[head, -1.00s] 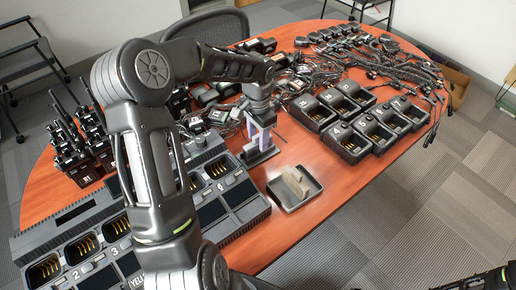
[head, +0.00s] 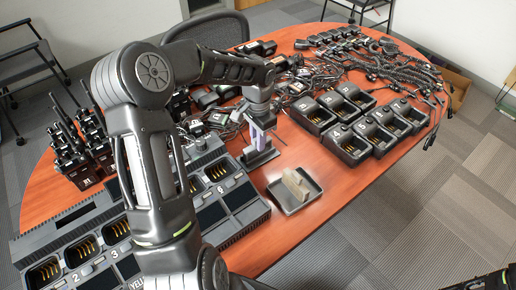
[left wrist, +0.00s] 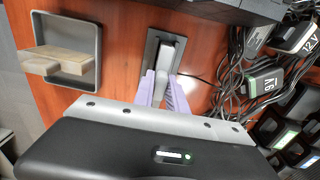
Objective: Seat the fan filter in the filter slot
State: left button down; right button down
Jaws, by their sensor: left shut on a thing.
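My left gripper (head: 262,143) has pale purple fingers and reaches down over a small dark stand (head: 261,158) on the table. In the left wrist view the fingers (left wrist: 164,92) are shut on a narrow grey upright piece (left wrist: 163,72), apparently the fan filter. This piece stands out over the dark square base (left wrist: 152,45), apparently the filter slot's stand. The fingers and hand hide part of it, so I cannot tell how deep it sits.
A grey square tray (head: 310,199) with beige blocks (head: 295,184) stands beside the stand. A large charger bank (head: 240,215) lies left of the tray. Several single chargers (head: 350,143) stand to the right, with tangled cables (head: 310,78) behind. Bare table lies around the tray.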

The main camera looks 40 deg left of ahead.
dwell(0.5)
pick_arm(q)
notch_tip(320, 180, up, 10)
dwell(0.5)
dwell(0.5)
